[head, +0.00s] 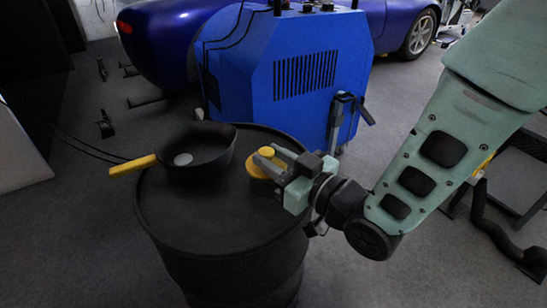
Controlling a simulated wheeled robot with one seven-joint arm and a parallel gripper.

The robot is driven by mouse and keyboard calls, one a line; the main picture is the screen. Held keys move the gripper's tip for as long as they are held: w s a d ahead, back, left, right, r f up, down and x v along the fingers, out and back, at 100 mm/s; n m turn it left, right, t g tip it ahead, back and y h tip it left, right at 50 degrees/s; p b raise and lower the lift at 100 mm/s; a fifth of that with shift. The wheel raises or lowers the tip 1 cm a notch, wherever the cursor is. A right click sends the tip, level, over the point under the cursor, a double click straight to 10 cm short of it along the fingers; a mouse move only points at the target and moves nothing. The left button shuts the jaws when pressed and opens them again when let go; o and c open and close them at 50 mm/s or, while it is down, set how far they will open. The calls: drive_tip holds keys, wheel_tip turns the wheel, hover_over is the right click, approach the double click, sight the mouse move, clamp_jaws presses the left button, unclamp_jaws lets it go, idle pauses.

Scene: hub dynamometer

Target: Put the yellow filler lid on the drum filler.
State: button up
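The yellow filler lid (256,168) is a round disc with a raised knob, on or just above the right part of the black drum's top (215,215). My gripper (264,156) comes in from the right, with its grey fingers at the knob, one on the near side and one on the far side. I cannot tell whether they press on it. The fingers hide part of the lid. I cannot make out the drum filler for certain; it may be hidden under the lid.
A black pan-like vessel (212,158) with a yellow handle (133,166) and a pale disc inside stands on the drum's left part. A blue machine (290,75) stands close behind the drum, and a blue car (165,40) is beyond. The drum's front top is clear.

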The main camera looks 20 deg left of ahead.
drive_tip(key=o, duration=0.4)
drive_tip(key=shift+c, duration=0.2)
drive_tip(key=shift+d+r+p, duration=0.15)
drive_tip(key=shift+r+p, duration=0.7)
drive_tip(key=p+v, duration=0.7)
drive_tip(key=v, duration=0.4)
drive_tip(key=shift+s+d+f, duration=0.15)
drive_tip(key=shift+s+d, duration=0.1)
drive_tip(key=shift+d, duration=0.05)
